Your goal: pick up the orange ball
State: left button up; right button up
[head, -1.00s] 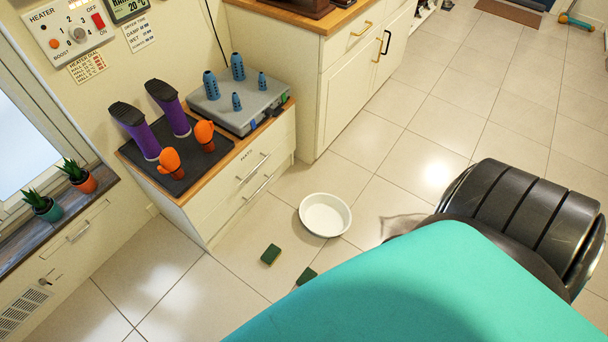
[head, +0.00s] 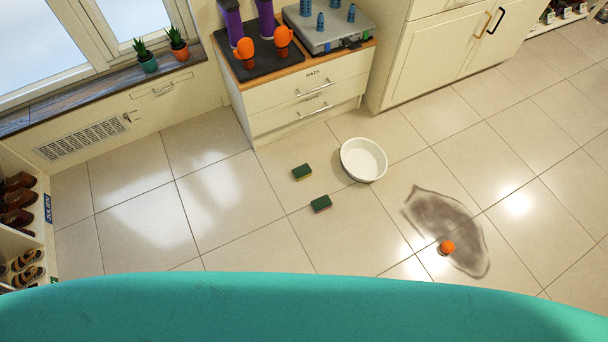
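A small orange ball (head: 447,247) lies on the tiled floor at the lower right of the head view. It sits on a dark grey smudged patch (head: 447,225) on the tiles. Neither of my grippers shows in the head view. Nothing touches the ball.
A white basin (head: 363,160) and two green sponges (head: 302,172) (head: 321,204) lie on the floor. A drawer cabinet (head: 310,98) stands behind them, a white cupboard (head: 440,58) to its right. A shoe rack (head: 43,235) stands at the left edge. Floor around the ball is clear.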

aim_at(447, 247)
jog(key=z, duration=1.75)
